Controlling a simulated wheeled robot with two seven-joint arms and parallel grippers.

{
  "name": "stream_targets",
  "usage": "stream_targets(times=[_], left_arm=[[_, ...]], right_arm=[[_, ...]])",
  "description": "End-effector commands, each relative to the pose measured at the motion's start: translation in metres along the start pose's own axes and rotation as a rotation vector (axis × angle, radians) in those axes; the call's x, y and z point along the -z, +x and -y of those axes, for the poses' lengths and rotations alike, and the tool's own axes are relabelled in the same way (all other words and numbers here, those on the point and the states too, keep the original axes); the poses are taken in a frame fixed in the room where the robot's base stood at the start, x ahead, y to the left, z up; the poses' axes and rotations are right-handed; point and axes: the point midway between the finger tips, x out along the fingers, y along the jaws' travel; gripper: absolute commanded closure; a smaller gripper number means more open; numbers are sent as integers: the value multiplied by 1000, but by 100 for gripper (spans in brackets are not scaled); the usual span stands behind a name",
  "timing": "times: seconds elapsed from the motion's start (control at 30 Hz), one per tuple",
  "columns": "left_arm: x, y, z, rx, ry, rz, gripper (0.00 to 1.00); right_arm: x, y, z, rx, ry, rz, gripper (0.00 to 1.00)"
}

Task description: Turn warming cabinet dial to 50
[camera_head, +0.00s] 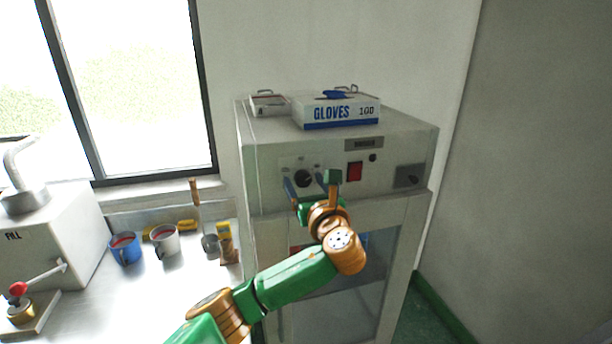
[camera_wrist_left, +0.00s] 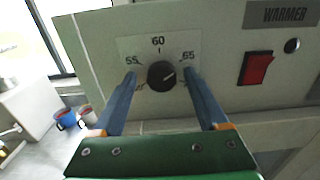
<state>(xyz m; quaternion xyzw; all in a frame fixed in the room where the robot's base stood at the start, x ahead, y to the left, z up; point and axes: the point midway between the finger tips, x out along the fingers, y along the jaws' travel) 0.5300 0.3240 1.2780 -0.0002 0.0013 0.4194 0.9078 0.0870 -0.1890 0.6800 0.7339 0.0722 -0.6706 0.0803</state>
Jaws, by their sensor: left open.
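The warming cabinet (camera_head: 262,165) stands against the wall, with its control panel facing me. Its black round dial (camera_head: 303,178) shows in the left wrist view (camera_wrist_left: 161,75) on a white scale plate with 55, 60 and 65 visible. A short light mark on the dial points to the right, roughly toward the 65 side; lower numbers are not readable. My left gripper (camera_head: 304,182) is open, its two blue fingers on either side of the dial. In the left wrist view the fingers (camera_wrist_left: 161,73) stand apart from the knob, with gaps visible. My right gripper is not in view.
A red switch (camera_head: 354,171) sits right of the dial. A gloves box (camera_head: 337,113) lies on top of the cabinet. Wall space right of the cabinet is clear.

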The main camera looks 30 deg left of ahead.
Motion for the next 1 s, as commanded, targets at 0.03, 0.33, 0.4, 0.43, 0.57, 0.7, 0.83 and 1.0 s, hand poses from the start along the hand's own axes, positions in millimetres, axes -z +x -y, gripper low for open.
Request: stream_targets(times=[0.03, 0.33, 0.4, 0.43, 0.57, 0.7, 0.83, 1.0], left_arm=[[0, 2, 0, -1, 0, -1, 24], [1, 1, 0, 1, -1, -1, 56], [1, 1, 0, 1, -1, -1, 75], [1, 1, 0, 1, -1, -1, 83], [1, 1, 0, 0, -1, -1, 100], [1, 1, 0, 0, -12, -1, 100], [2, 1, 0, 0, -47, -1, 100], [2, 1, 0, 2, -149, -2, 100]], right_arm=[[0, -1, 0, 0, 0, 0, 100], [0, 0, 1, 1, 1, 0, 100], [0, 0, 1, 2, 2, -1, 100], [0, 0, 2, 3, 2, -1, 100], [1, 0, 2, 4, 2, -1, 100], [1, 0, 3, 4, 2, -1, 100], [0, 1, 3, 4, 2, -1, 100], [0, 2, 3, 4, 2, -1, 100]])
